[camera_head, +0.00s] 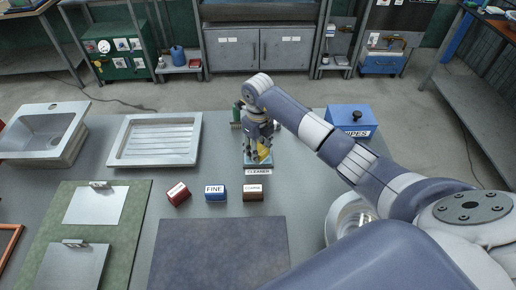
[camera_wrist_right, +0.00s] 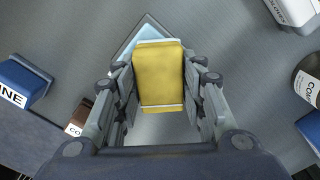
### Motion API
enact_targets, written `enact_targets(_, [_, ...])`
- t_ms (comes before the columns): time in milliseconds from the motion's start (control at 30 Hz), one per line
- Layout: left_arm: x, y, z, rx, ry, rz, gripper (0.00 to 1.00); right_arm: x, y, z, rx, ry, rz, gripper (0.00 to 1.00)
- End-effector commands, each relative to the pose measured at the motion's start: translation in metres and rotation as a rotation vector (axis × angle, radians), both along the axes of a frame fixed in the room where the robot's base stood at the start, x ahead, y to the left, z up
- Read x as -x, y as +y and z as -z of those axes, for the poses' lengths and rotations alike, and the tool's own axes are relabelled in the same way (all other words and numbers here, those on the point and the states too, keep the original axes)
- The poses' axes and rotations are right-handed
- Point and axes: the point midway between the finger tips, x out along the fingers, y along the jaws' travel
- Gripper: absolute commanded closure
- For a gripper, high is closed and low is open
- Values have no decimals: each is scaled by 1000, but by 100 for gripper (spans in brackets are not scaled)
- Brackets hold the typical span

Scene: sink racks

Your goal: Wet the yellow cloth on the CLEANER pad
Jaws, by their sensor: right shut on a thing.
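The yellow cloth (camera_head: 264,154) is a small folded block, held between the fingers of my right gripper (camera_head: 257,153). In the right wrist view the yellow cloth (camera_wrist_right: 160,75) sits between both fingers of the gripper (camera_wrist_right: 160,95). The CLEANER pad (camera_head: 260,166) lies under the gripper, behind its CLEANER label (camera_head: 258,172). The wrist view shows a pale blue corner of the pad (camera_wrist_right: 147,30) beyond the cloth. The cloth is over the pad; I cannot tell whether they touch. My left gripper is out of view.
Red, blue FINE (camera_head: 216,193) and brown (camera_head: 253,194) blocks stand in front of the pad. A blue WIPES box (camera_head: 352,119) is to the right. A drying rack (camera_head: 155,140) and sink (camera_head: 42,130) are left. A dark mat (camera_head: 220,252) lies in front, bare.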

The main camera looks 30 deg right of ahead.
Motion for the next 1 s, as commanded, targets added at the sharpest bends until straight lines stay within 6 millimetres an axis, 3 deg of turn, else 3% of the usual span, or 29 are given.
enact_targets(267, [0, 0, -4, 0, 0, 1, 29, 1, 0, -3, 0, 3, -1, 81])
enact_targets(1000, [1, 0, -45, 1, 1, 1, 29, 0, 0, -64, 0, 1, -2, 81])
